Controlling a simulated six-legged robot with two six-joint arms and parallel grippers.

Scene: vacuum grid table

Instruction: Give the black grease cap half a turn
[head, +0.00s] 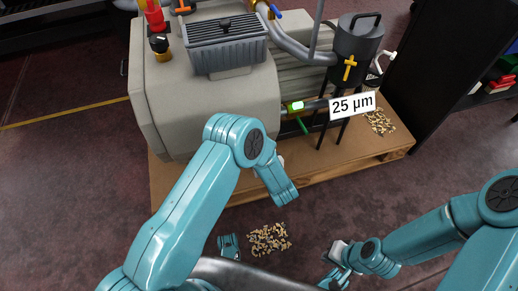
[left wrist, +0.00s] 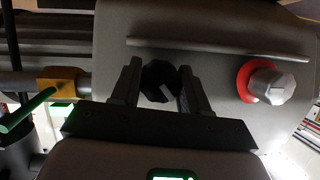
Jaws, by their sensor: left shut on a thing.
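The black grease cap (left wrist: 160,82) is on the grey housing in the left wrist view, between the two fingers of my left gripper (left wrist: 161,88). The gripper is shut on the cap, one finger on each side of it. In the head view my left arm reaches to the front of the grey machine (head: 205,110), and the arm hides the gripper's fingers and the cap. My right gripper (head: 338,268) is low at the right in the head view, away from the machine. Its finger opening is too small to make out.
A silvery knob with a red ring (left wrist: 272,84) is right of the cap. A green-handled valve (head: 296,106) and a "25 µm" sign (head: 352,106) are at the machine's right. The machine stands on a wooden pallet (head: 395,145). Pale debris (head: 268,239) lies on the floor.

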